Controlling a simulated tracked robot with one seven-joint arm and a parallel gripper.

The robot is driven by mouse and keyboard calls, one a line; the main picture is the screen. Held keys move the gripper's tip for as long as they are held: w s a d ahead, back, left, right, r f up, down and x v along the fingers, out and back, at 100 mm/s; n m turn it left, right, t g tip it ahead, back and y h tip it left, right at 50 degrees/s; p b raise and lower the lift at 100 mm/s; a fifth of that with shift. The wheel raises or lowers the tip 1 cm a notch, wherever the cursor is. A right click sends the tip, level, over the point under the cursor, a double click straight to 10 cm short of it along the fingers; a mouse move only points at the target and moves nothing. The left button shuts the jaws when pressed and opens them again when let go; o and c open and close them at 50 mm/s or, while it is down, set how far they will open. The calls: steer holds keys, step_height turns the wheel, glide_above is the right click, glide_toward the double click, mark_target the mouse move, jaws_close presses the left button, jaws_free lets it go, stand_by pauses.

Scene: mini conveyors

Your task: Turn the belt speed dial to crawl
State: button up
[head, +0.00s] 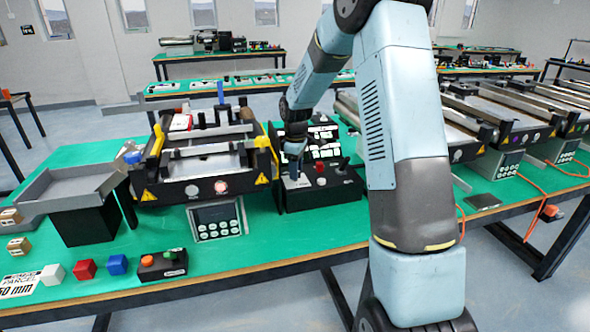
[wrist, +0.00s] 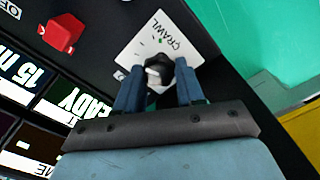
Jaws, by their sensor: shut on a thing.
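The belt speed dial (wrist: 158,63) is a dark round knob with a pale patch on top. It stands on a white plate (wrist: 145,42) that reads CRAWL at its upper right, with small green marks near the word. The plate also shows in the head view (head: 296,182), at the left of the black control box (head: 325,197). My gripper (wrist: 158,75) is shut on the dial, with one blue finger on each side of it. It also shows in the head view (head: 294,163), pointing down over the plate. I cannot tell which way the dial points; part of the plate is hidden.
Black display panels (head: 325,145) rise behind. A mini conveyor (head: 205,188) stands to the left. Small cubes (head: 85,269) and an orange-button box (head: 162,264) lie at the front left.

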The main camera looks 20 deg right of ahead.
steer(key=shift+m, duration=0.3)
steer(key=m, duration=0.2)
steer(key=shift+m, duration=0.3)
steer(key=m, duration=0.3)
steer(key=shift+m, duration=0.3)
steer(key=m, duration=0.5)
steer(key=shift+m, duration=0.4)
steer(key=o, duration=1.1)
steer(key=shift+c, duration=0.2)
steer(key=shift+r, duration=0.15)
step_height(320, 180, up, 14)
steer(key=shift+f, duration=0.25)
